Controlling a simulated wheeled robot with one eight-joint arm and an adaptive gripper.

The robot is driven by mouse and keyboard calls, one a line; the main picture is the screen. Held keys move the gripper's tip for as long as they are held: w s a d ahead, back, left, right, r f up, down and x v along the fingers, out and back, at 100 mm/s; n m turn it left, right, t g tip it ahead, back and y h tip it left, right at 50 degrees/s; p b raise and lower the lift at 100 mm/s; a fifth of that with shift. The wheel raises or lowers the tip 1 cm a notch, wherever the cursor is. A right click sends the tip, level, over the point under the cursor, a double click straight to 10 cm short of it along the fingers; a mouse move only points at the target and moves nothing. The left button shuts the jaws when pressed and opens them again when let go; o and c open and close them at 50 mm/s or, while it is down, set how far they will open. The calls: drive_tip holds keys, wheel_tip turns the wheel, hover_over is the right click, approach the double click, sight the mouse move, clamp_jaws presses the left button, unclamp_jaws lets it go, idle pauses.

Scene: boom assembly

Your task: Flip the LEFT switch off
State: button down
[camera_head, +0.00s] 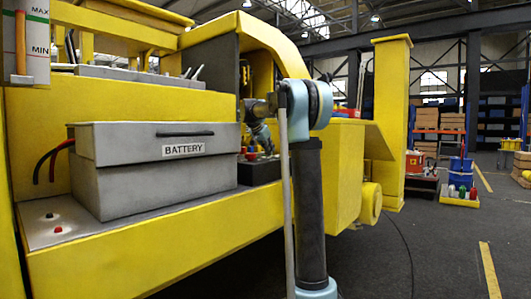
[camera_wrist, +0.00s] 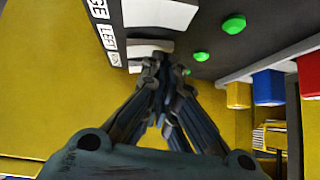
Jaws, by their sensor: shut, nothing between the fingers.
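In the wrist view a dark panel (camera_wrist: 190,28) carries a row of white rocker switches. The nearest is a large white switch (camera_wrist: 160,13), then a middle switch (camera_wrist: 150,46), and a small far switch (camera_wrist: 135,63). White labels (camera_wrist: 110,38) stand beside them; their tilted text is hard to read. Green lights (camera_wrist: 233,24) line the other side. My gripper (camera_wrist: 160,62) is shut and empty, its tips over the panel near the middle and far switches; contact cannot be told. In the head view my gripper (camera_head: 264,142) is small beside the yellow machine, and the switches cannot be made out.
A grey battery box (camera_head: 155,170) sits on the yellow machine (camera_head: 170,250) to the left of my arm. A black unit with red knobs (camera_head: 260,171) is just below my gripper. Red, blue and yellow blocks (camera_wrist: 269,87) are right of the panel.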

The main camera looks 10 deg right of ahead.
drive_tip(key=shift+s+d, duration=0.1)
drive_tip(key=shift+d, duration=0.15)
drive_tip(key=shift+s+d+r, duration=0.15)
drive_tip(key=shift+s+d, duration=0.35)
drive_tip(key=r, duration=0.4)
drive_tip(key=shift+w+a, duration=0.1)
drive_tip(key=shift+w, duration=0.15)
drive_tip(key=w+a+v, duration=0.1)
drive_tip(key=v, duration=0.9)
drive_tip(key=shift+f, duration=0.1)
drive_tip(key=s+d+f+n+g+y, duration=0.1)
drive_tip(key=s+d+f+n, duration=0.1)
drive_tip(key=s+f, duration=0.95)
drive_tip(key=s+d+f+n+g+y, duration=0.25)
drive_tip(key=s+f, duration=0.65)
drive_tip(key=s, duration=0.6)
drive_tip(key=s+a+f+n+y, duration=0.2)
drive_tip(key=s+f+n, duration=0.3)
drive_tip(key=s+f, duration=2)
wheel_tip(320, 180, down, 4)
drive_tip(key=shift+s+r+g+y, duration=0.1)
drive_tip(key=shift+s+g+y, duration=0.15)
drive_tip(key=shift+g+y, duration=0.15)
